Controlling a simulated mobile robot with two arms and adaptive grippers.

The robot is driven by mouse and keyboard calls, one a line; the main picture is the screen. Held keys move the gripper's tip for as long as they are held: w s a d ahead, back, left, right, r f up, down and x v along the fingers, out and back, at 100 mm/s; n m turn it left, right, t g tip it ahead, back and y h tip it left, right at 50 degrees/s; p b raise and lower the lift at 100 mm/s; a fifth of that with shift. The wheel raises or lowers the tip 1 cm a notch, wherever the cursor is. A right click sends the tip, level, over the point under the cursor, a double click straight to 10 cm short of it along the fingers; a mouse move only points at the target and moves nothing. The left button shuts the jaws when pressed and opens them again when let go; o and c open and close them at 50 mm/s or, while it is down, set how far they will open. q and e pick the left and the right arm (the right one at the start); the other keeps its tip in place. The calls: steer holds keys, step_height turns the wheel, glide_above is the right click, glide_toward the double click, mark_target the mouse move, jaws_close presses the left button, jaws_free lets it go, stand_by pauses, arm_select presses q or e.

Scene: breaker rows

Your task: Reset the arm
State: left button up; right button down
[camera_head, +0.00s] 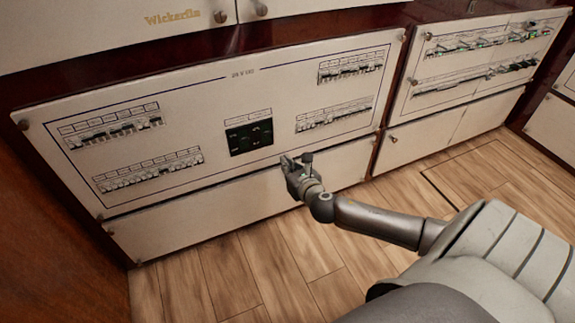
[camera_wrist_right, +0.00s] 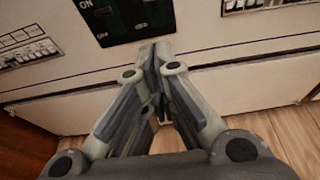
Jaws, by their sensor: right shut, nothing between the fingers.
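My right gripper (camera_head: 292,163) is shut and empty in front of the lower edge of a cream breaker panel (camera_head: 225,92). In the right wrist view its fingers (camera_wrist_right: 154,48) meet at the tips, just below a dark green display block (camera_wrist_right: 130,15). In the head view that display (camera_head: 249,138) sits at the panel's middle, up and left of the gripper. Whether the fingertips touch the panel, I cannot tell. My right arm (camera_head: 380,222) reaches in from the lower right. My left gripper is not in view.
Breaker rows sit at the panel's upper left (camera_head: 113,127), lower left (camera_head: 149,170), upper right (camera_head: 352,66) and lower right (camera_head: 334,115). A second panel (camera_head: 470,55) with green lights stands right. The wooden floor (camera_head: 215,280) is clear. A dark wooden wall (camera_head: 50,220) stands left.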

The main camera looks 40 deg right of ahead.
stand_by(0.4)
